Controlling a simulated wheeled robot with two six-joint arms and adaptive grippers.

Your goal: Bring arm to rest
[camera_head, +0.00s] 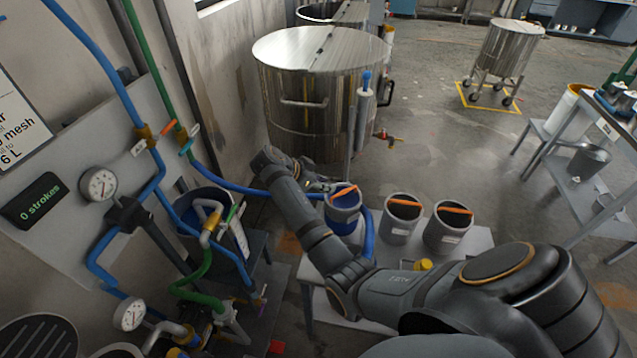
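My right arm comes in from the lower right and bends at an elbow over the low table. Its forearm rises toward the upper left. My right gripper (322,186) is small and partly hidden by the wrist, close beside the rim of the left bucket (342,222), which looks blue inside and has an orange bar across its top. I cannot tell whether the fingers are open or shut, or whether they touch the bucket. My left gripper is not in view.
Two grey buckets (401,230) with orange bars stand on the low table (477,242). A large steel vat (305,95) stands behind. Blue and green hoses, gauges (99,184) and a "0 strokes" display (36,200) line the left wall. Open floor lies at centre right.

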